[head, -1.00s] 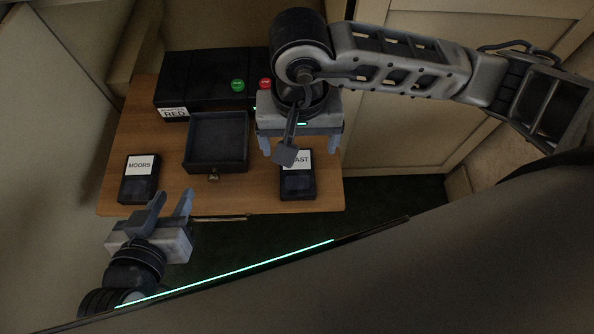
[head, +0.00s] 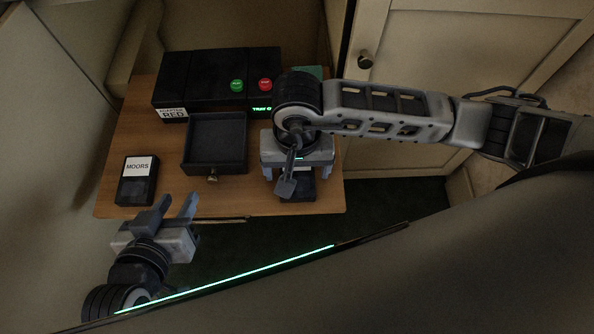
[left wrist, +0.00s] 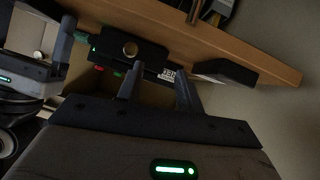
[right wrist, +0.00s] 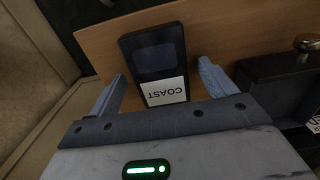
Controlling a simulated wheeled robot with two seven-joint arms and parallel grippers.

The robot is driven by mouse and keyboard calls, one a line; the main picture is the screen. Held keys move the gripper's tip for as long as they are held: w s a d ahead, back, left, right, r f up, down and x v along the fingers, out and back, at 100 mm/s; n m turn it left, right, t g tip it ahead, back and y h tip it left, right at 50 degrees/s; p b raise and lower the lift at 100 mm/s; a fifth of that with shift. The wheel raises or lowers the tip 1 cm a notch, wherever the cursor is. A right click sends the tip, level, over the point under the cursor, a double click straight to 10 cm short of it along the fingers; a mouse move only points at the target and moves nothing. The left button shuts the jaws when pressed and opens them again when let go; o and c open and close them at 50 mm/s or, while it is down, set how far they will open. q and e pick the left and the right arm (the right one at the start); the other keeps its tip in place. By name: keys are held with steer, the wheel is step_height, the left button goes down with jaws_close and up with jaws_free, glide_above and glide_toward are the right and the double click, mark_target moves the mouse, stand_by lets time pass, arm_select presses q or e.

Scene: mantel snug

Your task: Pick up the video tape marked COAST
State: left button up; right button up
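The black video tape with the white COAST label (right wrist: 153,62) lies on the wooden table, seen in the right wrist view.
Another black tape labelled MOORS (head: 137,181) lies at the table's left. An open dark tray (head: 215,141) with a knob stands mid-table. Behind it is a black machine (head: 205,75) with green and red buttons and a RED label. The wooden table's front strip (head: 215,205) is bare.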

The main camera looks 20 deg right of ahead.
steer(key=c, duration=0.9)
steer(key=shift+c, duration=0.2)
steer(key=shift+r, duration=0.15)
